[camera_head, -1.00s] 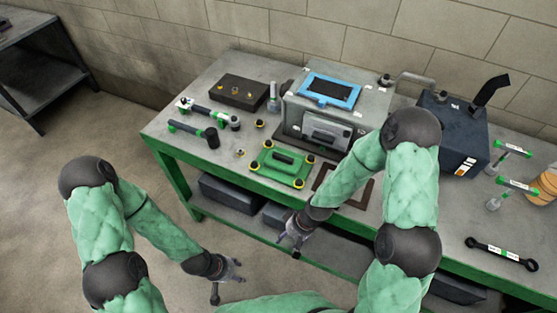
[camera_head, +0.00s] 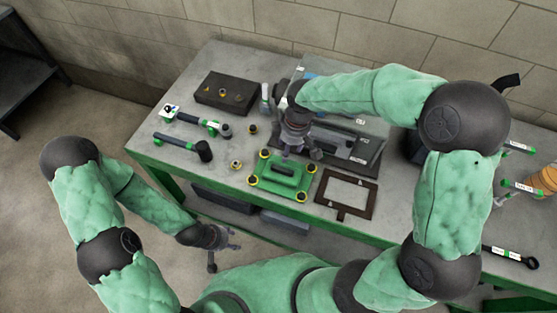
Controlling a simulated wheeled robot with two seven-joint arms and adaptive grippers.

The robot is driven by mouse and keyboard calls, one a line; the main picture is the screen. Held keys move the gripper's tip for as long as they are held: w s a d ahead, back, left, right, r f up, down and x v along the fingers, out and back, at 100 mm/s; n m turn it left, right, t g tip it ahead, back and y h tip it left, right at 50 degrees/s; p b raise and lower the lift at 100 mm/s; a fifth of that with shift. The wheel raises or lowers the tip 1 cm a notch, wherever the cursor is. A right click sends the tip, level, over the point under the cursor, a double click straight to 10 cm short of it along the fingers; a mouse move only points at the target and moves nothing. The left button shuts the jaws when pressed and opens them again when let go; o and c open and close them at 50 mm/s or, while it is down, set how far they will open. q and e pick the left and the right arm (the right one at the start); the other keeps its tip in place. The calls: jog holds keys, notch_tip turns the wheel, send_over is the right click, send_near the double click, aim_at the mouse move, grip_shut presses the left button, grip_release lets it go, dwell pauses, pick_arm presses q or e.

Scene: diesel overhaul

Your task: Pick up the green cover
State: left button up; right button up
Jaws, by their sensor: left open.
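The green cover (camera_head: 265,182) lies flat on the workbench, with a black handle in its middle and yellow-ringed black knobs at its corners. My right gripper (camera_head: 302,153) is above the bench, at the cover's far right edge in the picture. Its fingers look spread, with nothing seen between them, and I cannot tell whether it touches the cover. My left gripper (camera_head: 224,246) is open and empty, in front of the bench and away from the cover.
A dark gasket frame (camera_head: 325,187) lies right of the cover. A grey housing (camera_head: 369,143) stands behind, partly hidden by my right arm. Two hammer-like tools (camera_head: 180,142) and a dark box (camera_head: 226,90) are to the left. A wrench (camera_head: 510,255) lies far right.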

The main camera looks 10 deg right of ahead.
aim_at(283, 168)
jog(key=shift+s+a+f, duration=0.1)
jog(key=shift+s+f, duration=0.2)
jog(key=shift+f, duration=0.3)
jog(key=shift+s+a+f, duration=0.1)
jog(key=shift+s+f, duration=0.2)
jog(key=shift+f, duration=0.25)
jog(key=f, duration=0.1)
jog(key=w+f+b, duration=0.1)
jog(key=shift+a+f, duration=0.1)
jog(key=shift+f, duration=0.3)
jog(key=shift+s+a+f, duration=0.1)
jog(key=shift+s+f, duration=0.1)
jog(key=shift+f, duration=0.05)
jog(key=f, duration=0.2)
jog(key=a+f+b, duration=0.1)
jog(key=f, duration=0.1)
jog(key=shift+w+f, duration=0.1)
jog(key=shift+f, duration=0.2)
pick_arm(q)
jog(key=shift+s+f, duration=0.35)
jog(key=shift+f, duration=0.55)
pick_arm(e)
jog(key=shift+d+r, duration=0.1)
grip_shut()
